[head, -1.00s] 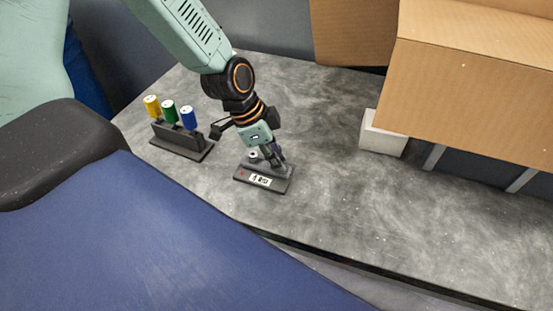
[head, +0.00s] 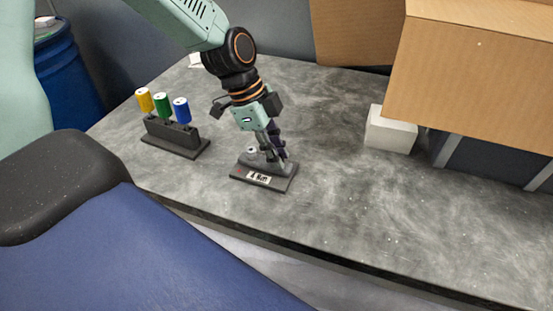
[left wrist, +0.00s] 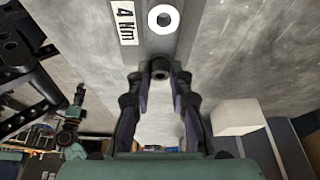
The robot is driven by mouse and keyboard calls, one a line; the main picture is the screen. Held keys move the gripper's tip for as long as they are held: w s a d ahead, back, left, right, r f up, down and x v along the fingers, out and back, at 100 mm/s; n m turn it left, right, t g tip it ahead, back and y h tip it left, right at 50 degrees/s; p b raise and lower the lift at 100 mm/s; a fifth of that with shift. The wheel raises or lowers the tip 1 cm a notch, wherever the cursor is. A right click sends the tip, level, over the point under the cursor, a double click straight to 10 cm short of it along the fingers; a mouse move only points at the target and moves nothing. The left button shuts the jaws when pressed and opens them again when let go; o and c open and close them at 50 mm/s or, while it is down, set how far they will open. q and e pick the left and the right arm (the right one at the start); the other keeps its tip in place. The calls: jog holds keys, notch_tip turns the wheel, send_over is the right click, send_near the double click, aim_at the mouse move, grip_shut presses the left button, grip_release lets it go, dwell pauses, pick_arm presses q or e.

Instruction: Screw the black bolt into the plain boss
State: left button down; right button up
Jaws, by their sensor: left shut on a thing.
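A dark fixture (head: 239,172) with a white "4 Nm" label stands near the table's front edge. A boss with a pale ring (head: 252,149) stands on its left part; the ring (left wrist: 163,9) also shows at the top of the left wrist view. My left gripper (head: 272,158) points down at the right part of the fixture. In the left wrist view its fingertips are shut on the black bolt (left wrist: 160,67), whose dark round end shows between them. The bolt's lower end and the plain boss are hidden, so I cannot tell how deep the bolt sits. My right gripper is not in view.
A dark rack (head: 176,140) with yellow, green and blue cylinders stands left of the fixture. A white block (head: 391,131) and a large cardboard box (head: 475,70) are at the right. The table between the fixture and the white block is clear.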

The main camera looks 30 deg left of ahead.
pick_arm(q)
jog(key=shift+f+m, duration=0.1)
jog(key=shift+m, duration=0.2)
jog(key=shift+w+m+g+b, duration=0.1)
jog(key=shift+m+g+b, duration=0.2)
jog(key=shift+m+b, duration=0.35)
jog(key=shift+m, duration=0.45)
jog(key=shift+m+g+b, duration=0.45)
jog(key=shift+m+g, duration=0.15)
jog(key=shift+m, duration=0.5)
jog(key=c, duration=1.1)
grip_release()
jog(key=shift+c, duration=0.2)
